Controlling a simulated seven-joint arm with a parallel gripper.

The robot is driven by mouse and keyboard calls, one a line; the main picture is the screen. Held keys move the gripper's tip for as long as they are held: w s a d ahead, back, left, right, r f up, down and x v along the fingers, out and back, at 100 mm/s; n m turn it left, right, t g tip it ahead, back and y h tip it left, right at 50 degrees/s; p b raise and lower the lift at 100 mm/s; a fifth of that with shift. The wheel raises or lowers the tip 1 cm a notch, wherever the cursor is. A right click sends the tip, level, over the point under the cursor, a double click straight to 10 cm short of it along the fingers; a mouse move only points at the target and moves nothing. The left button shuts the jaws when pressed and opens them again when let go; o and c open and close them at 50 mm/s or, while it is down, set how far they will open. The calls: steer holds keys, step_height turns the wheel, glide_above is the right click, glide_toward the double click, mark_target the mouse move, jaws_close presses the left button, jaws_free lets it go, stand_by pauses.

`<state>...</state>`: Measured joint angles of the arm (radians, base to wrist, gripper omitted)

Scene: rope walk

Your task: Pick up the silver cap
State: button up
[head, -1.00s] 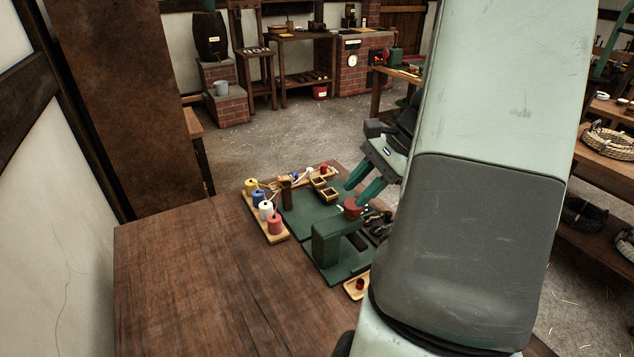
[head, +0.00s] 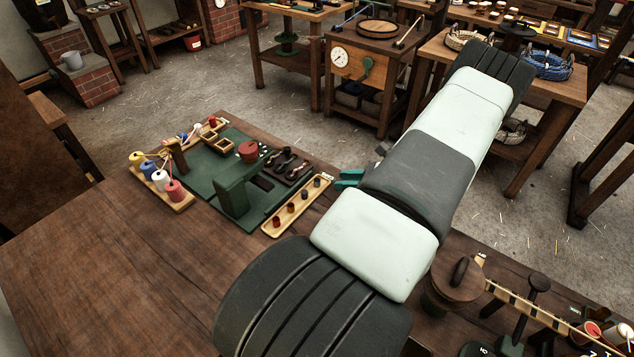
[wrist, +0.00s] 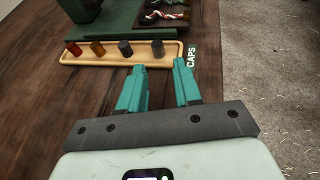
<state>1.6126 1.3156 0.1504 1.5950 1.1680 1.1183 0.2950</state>
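A long pale wooden tray holds a row of small upright caps; its rim shows in the wrist view (wrist: 95,61) and the head view (head: 270,231). From the left in the wrist view they are a red cap (wrist: 74,49), an orange-brown cap (wrist: 97,48) and two grey caps, one in the middle (wrist: 125,48) and one at the right end (wrist: 158,48). Both greys look dark, and I cannot tell for sure which is silver. My gripper (wrist: 160,67) is open and empty, its teal fingers apart from the caps and pointing towards the right-end grey one.
A green board with a green stand (head: 233,195) and red knob (head: 248,150) lies beyond the tray. Coloured spools (head: 160,180) stand left of it. The table's left part is bare. A wooden apparatus (head: 460,280) stands at the right front. A "CAPS" label (wrist: 191,57) marks the tray's end.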

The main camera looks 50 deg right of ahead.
mark_target(322, 187)
steer(key=x, duration=0.7)
steer(key=shift+w+a+r, duration=0.1)
steer(key=shift+w+a, duration=0.1)
steer(key=shift+a, duration=0.05)
jaws_close()
